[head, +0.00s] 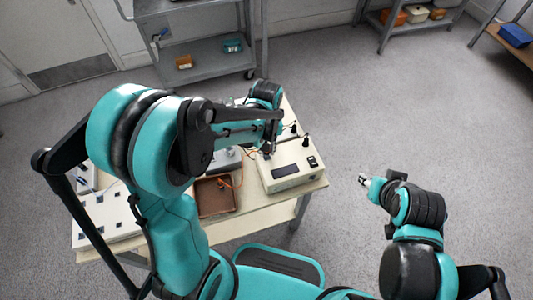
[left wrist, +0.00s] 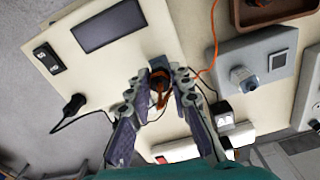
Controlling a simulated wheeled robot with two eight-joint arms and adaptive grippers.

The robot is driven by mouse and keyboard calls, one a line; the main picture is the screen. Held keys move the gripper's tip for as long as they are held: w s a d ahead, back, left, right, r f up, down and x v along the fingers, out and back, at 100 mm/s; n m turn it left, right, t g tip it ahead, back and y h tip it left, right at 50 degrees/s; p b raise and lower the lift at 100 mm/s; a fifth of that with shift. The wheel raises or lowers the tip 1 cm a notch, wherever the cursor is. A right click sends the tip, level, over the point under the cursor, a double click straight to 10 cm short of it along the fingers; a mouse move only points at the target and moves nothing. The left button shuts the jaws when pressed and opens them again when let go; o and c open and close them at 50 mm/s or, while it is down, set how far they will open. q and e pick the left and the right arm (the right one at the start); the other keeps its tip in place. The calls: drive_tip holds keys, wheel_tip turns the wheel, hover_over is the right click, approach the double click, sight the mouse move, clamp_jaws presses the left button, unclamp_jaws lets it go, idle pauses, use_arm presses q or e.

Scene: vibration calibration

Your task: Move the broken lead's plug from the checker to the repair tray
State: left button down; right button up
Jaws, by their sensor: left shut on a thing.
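The checker is a cream box (head: 292,170) with a dark display and a black switch; it also shows in the left wrist view (left wrist: 160,20). My left gripper (left wrist: 160,76) is shut on the plug (left wrist: 159,86) with orange on it, right by a blue-grey socket (left wrist: 158,63) at the checker's edge. I cannot tell whether the plug is seated there. The orange lead (left wrist: 213,40) runs up beside the checker. The repair tray, brown and shallow (head: 203,211), lies left of the checker. My right gripper (head: 363,179) is off the table at the right, too small to read.
A black plug (left wrist: 73,104) with a dark cable sits on the checker. A white panel with several dark sockets (head: 105,222) lies at the table's left. My left arm hides much of the table.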

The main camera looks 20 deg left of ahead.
use_arm(q)
drive_tip(key=shift+r, duration=0.1)
drive_tip(key=shift+r+p, duration=1.4)
drive_tip(key=shift+r, duration=0.3)
drive_tip(key=shift+s+a+f, duration=0.1)
drive_tip(key=shift+s+a+f, duration=0.2)
drive_tip(key=shift+s+a, duration=0.15)
drive_tip(key=shift+s, duration=0.05)
drive_tip(key=b, duration=0.4)
approach(209, 207)
drive_tip(key=shift+w+f, duration=0.2)
drive_tip(key=f+b, duration=0.4)
drive_tip(key=shift+s, duration=0.2)
drive_tip(key=shift+f+b, duration=0.65)
drive_tip(key=shift+b, duration=0.1)
drive_tip(key=shift+f, duration=0.35)
